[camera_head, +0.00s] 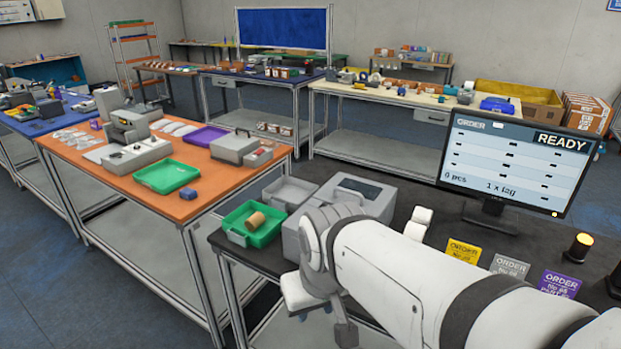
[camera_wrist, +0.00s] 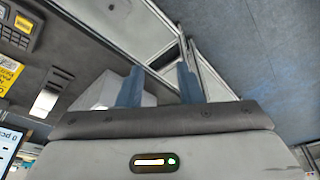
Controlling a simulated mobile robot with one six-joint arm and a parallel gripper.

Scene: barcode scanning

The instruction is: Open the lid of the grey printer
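The grey printer (camera_head: 372,194) stands on the dark table just beyond my arm in the head view. Its lid, with a dark window, looks closed, and my arm hides part of its front. In the wrist view a pale box, apparently the printer (camera_wrist: 104,88), shows behind and left of the fingers. My gripper (camera_wrist: 160,86) has two blue fingers spread apart with nothing held between them. Contact with the printer cannot be seen. The fingers are not clearly visible in the head view.
A green bin (camera_head: 252,224) with a brown roll and a grey tray (camera_head: 290,192) sit left of the printer. A monitor (camera_head: 515,165) and order cards (camera_head: 510,266) stand to its right, with a white stand (camera_head: 421,220) between. An orange table (camera_head: 185,207) is at left.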

